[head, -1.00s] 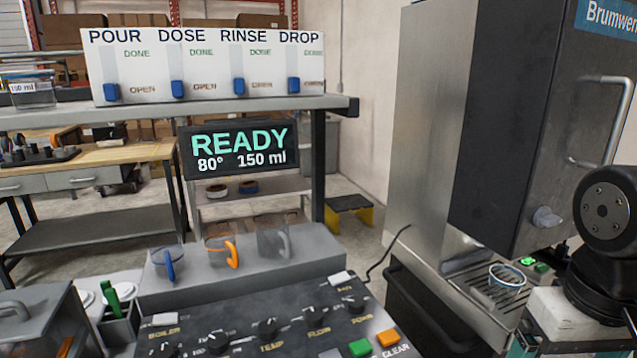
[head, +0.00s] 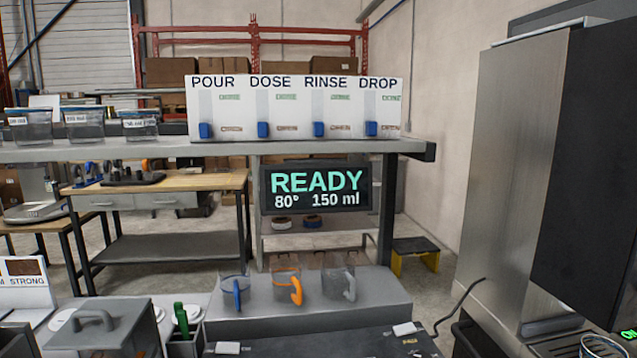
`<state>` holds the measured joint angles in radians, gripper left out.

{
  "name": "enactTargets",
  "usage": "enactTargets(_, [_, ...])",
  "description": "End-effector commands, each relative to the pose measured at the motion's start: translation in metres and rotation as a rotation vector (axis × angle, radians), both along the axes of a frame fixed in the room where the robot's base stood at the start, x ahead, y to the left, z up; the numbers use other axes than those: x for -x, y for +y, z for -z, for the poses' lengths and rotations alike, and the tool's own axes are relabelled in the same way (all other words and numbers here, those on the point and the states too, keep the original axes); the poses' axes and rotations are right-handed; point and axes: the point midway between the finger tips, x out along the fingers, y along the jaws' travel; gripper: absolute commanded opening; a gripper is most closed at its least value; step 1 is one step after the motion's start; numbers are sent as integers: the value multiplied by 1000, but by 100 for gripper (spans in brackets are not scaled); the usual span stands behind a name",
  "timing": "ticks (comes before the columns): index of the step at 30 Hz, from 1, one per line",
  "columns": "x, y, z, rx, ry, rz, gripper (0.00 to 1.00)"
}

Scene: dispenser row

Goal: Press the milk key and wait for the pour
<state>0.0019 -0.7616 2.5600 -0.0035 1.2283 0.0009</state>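No key marked milk can be made out in the head view. The dark control panel (head: 330,345) shows only its far edge at the bottom, with one white key (head: 404,329) at right and another at left. The display (head: 316,189) reads READY, 80°, 150 ml. The steel machine (head: 505,170) with a dark front stands at the right, partly cut off. The rim of a glass (head: 601,346) shows at its foot in the bottom right corner; its contents are hidden. A green light (head: 628,333) is beside it. My gripper is not in view.
Three jugs with blue, orange and grey handles stand on a grey ledge (head: 375,310) behind the panel. A sign board (head: 300,88) reading POUR, DOSE, RINSE, DROP has blue sliders, all low. A lidded grey box (head: 100,330) is bottom left. A cable runs beside the machine.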

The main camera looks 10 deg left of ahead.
Motion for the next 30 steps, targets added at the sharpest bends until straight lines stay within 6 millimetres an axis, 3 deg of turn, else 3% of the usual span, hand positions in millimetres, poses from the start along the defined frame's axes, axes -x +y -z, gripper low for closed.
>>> enactTargets(3, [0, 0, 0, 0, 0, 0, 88])
enactTargets(4, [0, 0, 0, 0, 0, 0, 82])
enactTargets(13, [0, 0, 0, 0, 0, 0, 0])
enactTargets(30, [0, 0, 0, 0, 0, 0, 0])
